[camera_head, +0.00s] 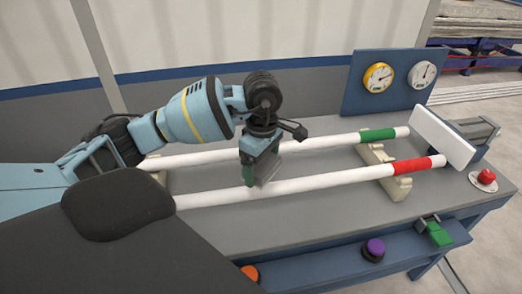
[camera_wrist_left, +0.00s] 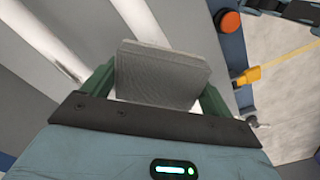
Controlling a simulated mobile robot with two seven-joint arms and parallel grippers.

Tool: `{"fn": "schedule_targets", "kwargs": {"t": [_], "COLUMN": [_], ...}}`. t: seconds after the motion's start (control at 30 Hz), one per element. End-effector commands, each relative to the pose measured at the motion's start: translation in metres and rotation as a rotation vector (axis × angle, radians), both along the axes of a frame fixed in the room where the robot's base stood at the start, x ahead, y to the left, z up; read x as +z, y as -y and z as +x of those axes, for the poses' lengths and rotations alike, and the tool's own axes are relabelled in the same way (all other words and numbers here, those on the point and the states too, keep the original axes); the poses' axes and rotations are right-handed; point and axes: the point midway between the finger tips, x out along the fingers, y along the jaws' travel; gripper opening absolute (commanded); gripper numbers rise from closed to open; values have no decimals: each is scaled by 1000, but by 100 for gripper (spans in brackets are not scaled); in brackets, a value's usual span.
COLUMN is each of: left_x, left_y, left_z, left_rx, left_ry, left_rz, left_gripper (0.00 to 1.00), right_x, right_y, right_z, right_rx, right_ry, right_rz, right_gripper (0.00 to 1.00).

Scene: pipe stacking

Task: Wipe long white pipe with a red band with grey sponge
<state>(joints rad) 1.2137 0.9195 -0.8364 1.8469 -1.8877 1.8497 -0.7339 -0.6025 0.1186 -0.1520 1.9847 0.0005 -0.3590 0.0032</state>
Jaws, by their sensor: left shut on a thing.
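The long white pipe with a red band (camera_head: 300,184) lies across the workbench, nearer to me, on pale supports. My left gripper (camera_head: 259,177) is over the middle of this pipe, pointing down. It is shut on the grey sponge (camera_head: 269,170), which also shows between the green fingers in the left wrist view (camera_wrist_left: 162,76). The sponge is at the pipe's upper side; I cannot tell if it touches. A second white pipe with a green band (camera_head: 330,141) lies behind, parallel. My right gripper is not in view.
A panel with two gauges (camera_head: 385,80) stands at the back right. A white plate (camera_head: 442,137) stands by the pipe ends. A red button (camera_head: 486,177), a purple knob (camera_head: 374,249) and an orange button (camera_head: 251,271) sit along the bench edges. A pale support (camera_head: 384,175) holds the pipes.

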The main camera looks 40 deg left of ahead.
Motion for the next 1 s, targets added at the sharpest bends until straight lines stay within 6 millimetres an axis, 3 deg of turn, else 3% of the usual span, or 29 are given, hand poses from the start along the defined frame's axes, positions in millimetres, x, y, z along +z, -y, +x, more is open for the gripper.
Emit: {"fn": "schedule_targets", "kwargs": {"t": [0.03, 0.33, 1.0], "left_x": [10, 33, 32], "left_y": [-1, -4, -4], "left_z": [-1, -8, -9], "left_rx": [2, 8, 9], "left_ry": [7, 5, 0], "left_rz": [1, 0, 0], "left_gripper": [64, 64, 64], "right_x": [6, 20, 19], "right_y": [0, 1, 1], "right_z": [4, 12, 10], "right_rx": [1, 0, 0], "right_ry": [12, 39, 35], "right_rz": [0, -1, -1], "right_gripper": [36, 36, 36]}}
